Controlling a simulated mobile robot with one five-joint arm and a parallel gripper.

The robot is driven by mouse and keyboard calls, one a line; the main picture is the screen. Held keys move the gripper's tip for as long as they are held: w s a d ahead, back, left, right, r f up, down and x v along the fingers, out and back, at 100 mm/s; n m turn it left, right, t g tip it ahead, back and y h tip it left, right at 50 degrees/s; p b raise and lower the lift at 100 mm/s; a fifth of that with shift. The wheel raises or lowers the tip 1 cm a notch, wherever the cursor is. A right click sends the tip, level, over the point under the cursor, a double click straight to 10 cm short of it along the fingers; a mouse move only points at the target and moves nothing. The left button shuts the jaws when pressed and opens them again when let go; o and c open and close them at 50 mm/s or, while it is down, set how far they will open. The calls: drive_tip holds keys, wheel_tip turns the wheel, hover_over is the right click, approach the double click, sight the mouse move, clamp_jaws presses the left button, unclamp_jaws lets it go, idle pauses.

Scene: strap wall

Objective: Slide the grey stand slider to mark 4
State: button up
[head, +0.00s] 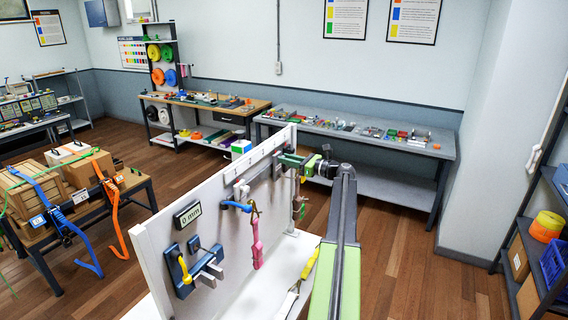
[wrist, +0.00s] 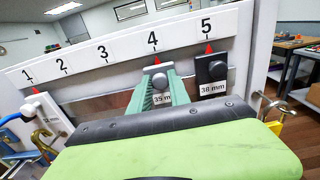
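A grey slider with a round knob (wrist: 160,82) and a label reading "35 m", partly covered, sits under mark 4. My gripper (wrist: 160,90) has its green fingers on both sides of this knob, seemingly touching it. In the head view my gripper (head: 291,160) is at the far end of the white panel (head: 160,250). A dark slider labelled "38 mm" (wrist: 211,75) sits under mark 5, just right of my fingers. A white slider (wrist: 45,112) sits near mark 1.
A "0 mm" display (head: 187,214), blue and grey clamp parts (head: 195,268) and a pink strap (head: 257,242) are on the panel. A brass hook (wrist: 45,143) hangs low left in the wrist view. A long workbench (head: 360,135) stands behind.

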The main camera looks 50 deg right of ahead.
drive_tip(key=o, duration=0.4)
drive_tip(key=shift+o, duration=0.2)
drive_tip(key=v, duration=1.7)
drive_tip(key=shift+s, duration=0.25)
drive_tip(key=shift+f, duration=0.15)
